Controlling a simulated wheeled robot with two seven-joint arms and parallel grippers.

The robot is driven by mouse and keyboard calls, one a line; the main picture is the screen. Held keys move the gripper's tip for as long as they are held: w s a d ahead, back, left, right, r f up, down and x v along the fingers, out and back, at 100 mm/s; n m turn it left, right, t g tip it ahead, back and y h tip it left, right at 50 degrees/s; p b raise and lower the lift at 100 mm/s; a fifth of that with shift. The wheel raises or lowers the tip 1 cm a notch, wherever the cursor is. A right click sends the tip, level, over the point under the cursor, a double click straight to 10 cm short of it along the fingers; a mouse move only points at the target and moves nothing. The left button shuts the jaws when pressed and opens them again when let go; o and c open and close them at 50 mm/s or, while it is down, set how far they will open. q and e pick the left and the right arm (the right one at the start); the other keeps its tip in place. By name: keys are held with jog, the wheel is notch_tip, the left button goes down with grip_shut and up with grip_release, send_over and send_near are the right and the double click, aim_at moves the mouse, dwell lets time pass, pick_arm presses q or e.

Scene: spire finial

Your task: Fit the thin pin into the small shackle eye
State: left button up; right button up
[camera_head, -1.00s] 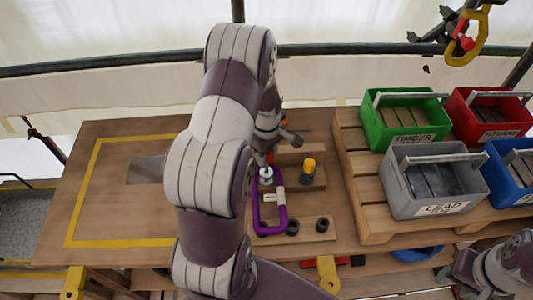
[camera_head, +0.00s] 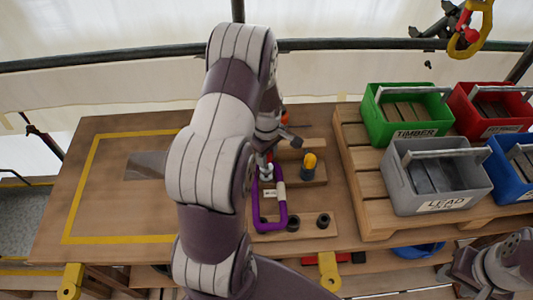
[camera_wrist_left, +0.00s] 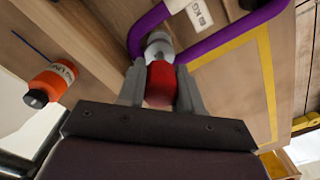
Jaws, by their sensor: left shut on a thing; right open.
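The shackle (camera_head: 256,212) is a purple U-shaped bow lying on a wooden board, with a white tag and a beige band. It also shows in the wrist view (camera_wrist_left: 238,32). My left gripper (camera_head: 266,166) is at its far left end. In the wrist view the left gripper (camera_wrist_left: 161,90) is shut on a red-headed pin (camera_wrist_left: 161,82). A silver round part (camera_wrist_left: 158,46) lies directly beyond the red head, at the shackle's end. The pin's shank is hidden, so I cannot tell how far it is in the eye. My right gripper (camera_head: 458,283) is open and empty, partly cut off at lower right.
A yellow-orange topped peg (camera_head: 309,165) stands on the board right of the shackle. Dark round sockets (camera_head: 322,221) sit in front. An orange bottle (camera_wrist_left: 50,84) lies nearby. A pallet (camera_head: 375,222) with labelled bins stands right. The yellow-outlined table area (camera_head: 110,205) is mostly clear.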

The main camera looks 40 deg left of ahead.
pick_arm(q)
jog(key=shift+f+b, duration=1)
jog(key=shift+f, duration=0.65)
jog(key=o, duration=1.1)
jog(key=shift+o, duration=0.2)
jog(key=shift+r, duration=0.15)
notch_tip(320, 180, up, 12)
jog(key=shift+r+b, duration=0.25)
jog(key=shift+b, duration=0.25)
